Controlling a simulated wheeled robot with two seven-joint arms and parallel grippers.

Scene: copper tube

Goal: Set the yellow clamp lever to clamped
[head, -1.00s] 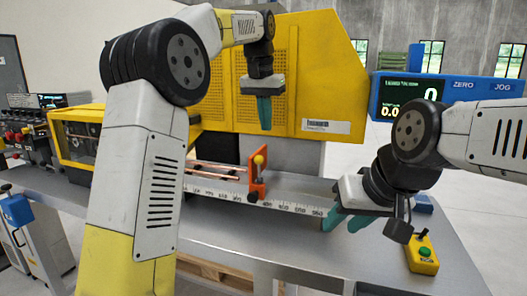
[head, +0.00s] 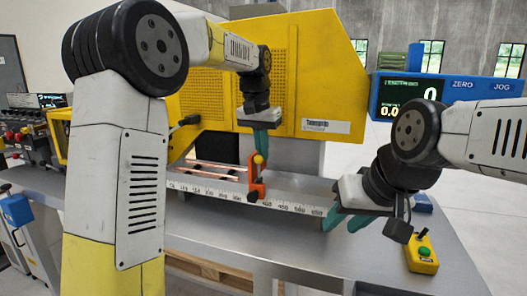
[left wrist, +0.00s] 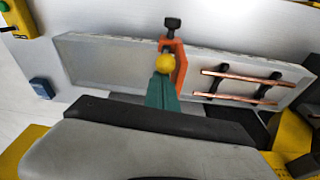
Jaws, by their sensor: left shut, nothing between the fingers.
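The yellow ball knob of the clamp lever (head: 259,159) sits on an orange stop (head: 257,178) on the scaled rail, below the big yellow machine. In the left wrist view the yellow knob (left wrist: 165,63) shows in front of the orange stop (left wrist: 180,65). My left gripper (head: 261,150) points down, shut and empty, with its teal fingertips right at the knob. I cannot tell whether they touch it. My right gripper (head: 347,222) is open and empty near the right end of the rail.
Copper tubes (left wrist: 235,98) lie on black supports beside the stop. The yellow machine housing (head: 310,75) stands behind the left gripper. A yellow button box (head: 422,256) is on the table's right. The grey table front (head: 300,240) is clear.

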